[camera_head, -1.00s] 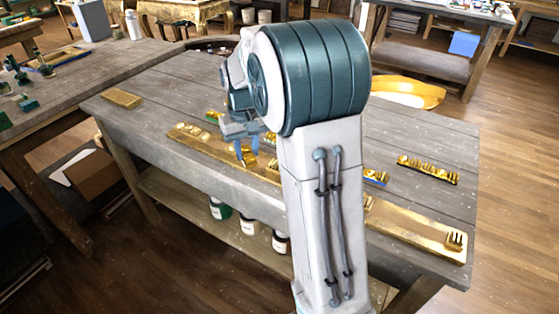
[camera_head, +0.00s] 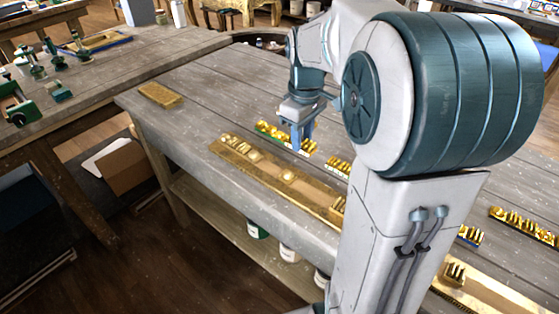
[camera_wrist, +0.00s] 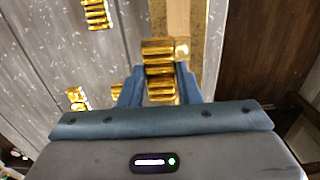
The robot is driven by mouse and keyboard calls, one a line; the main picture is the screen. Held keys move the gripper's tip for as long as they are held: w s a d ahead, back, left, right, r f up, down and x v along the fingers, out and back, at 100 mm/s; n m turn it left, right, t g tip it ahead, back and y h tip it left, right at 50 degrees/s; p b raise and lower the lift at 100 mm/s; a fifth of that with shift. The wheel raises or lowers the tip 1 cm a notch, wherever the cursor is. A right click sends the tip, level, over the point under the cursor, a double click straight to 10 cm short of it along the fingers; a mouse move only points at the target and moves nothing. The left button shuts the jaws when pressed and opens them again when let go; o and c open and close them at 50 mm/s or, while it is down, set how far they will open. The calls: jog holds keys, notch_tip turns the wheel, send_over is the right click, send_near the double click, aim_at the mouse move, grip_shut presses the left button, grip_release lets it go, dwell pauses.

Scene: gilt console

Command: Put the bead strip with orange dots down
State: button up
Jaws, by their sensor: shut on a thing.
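My gripper (camera_head: 300,136) points down over the table, just behind the long wooden board (camera_head: 262,170). In the wrist view its two blue fingers (camera_wrist: 160,88) are closed on a gold ribbed bead strip (camera_wrist: 158,68). In the head view gold beads of a strip (camera_head: 306,147) show at the fingertips. I cannot make out orange dots on it, nor whether its underside touches the table. A gold strip with a green edge (camera_head: 266,129) lies on the table close to the left of the fingers.
Another gold strip (camera_head: 339,167) lies right of the gripper, partly behind my arm. A strip (camera_head: 524,224) lies at the far right. The board carries several gold pieces. A small wooden block (camera_head: 160,94) lies at the table's left end. The table behind the gripper is mostly clear.

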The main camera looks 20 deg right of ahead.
send_over(270, 169)
notch_tip(270, 169, down, 5)
jog(key=shift+d+r, duration=0.15)
jog(key=shift+r, duration=0.05)
jog(key=shift+f+p, duration=0.35)
jog(key=shift+f, duration=1.7)
jog(key=shift+f, duration=0.2)
jog(key=o, duration=1)
jog(key=shift+r, duration=0.1)
